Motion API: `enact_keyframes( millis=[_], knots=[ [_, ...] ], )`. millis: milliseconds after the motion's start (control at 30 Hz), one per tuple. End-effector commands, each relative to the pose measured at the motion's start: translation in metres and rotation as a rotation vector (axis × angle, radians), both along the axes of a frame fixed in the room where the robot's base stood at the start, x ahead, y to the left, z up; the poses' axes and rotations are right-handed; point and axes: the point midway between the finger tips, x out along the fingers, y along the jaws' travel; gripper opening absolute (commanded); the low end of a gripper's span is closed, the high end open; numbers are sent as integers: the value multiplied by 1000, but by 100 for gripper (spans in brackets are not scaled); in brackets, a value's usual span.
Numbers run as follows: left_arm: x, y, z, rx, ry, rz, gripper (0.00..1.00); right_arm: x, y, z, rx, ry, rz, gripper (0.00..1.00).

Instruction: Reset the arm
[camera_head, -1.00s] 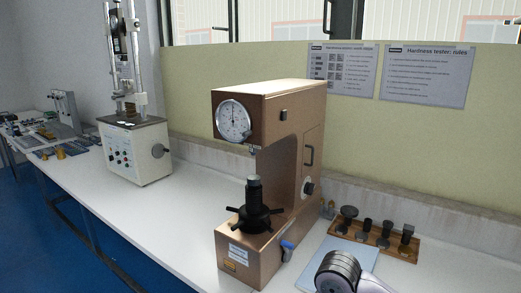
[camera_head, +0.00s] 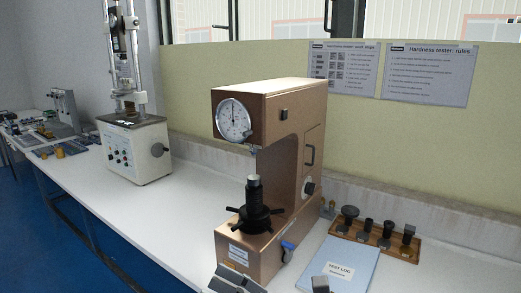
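The brown hardness tester (camera_head: 265,170) stands upright on the white bench, with a round dial (camera_head: 234,119) on its head. Its black handwheel (camera_head: 254,216) and spindle rise from the base below the head. A small blue-handled lever (camera_head: 288,249) sits low on its right side. No whole arm of mine shows. My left gripper is out of view.
A blue test log (camera_head: 345,262) lies right of the tester, with a small grey block-like piece (camera_head: 320,284) over its lower edge. A wooden rack (camera_head: 408,251) holds several dark anvils. Another testing machine (camera_head: 135,150) stands at left. The bench between (camera_head: 180,210) is clear.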

Motion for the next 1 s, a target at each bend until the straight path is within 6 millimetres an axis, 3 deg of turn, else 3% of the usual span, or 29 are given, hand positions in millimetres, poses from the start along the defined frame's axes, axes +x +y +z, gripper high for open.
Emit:
enact_keyframes(
  millis=[100,200,267,367,433,600,700,800,1000],
  knots=[
    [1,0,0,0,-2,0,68,38,-53,17,319,316,-159,66],
    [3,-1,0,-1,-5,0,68,68,-106,4,571,591,-294,66],
    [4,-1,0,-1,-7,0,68,81,-139,-17,714,758,-378,66],
    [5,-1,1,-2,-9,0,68,90,-189,-68,941,1040,-527,66],
    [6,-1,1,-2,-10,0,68,84,-219,-112,1090,1238,-634,66],
    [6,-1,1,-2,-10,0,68,32,-262,-218,1379,1674,-904,66],
    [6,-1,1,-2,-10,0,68,-9,-270,-262,1489,1868,-1046,66],
    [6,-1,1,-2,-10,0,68,-47,-272,-292,1562,2022,-1169,66],
    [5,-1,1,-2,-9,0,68,-120,-269,-327,1647,2262,-1392,66]
  ],
)
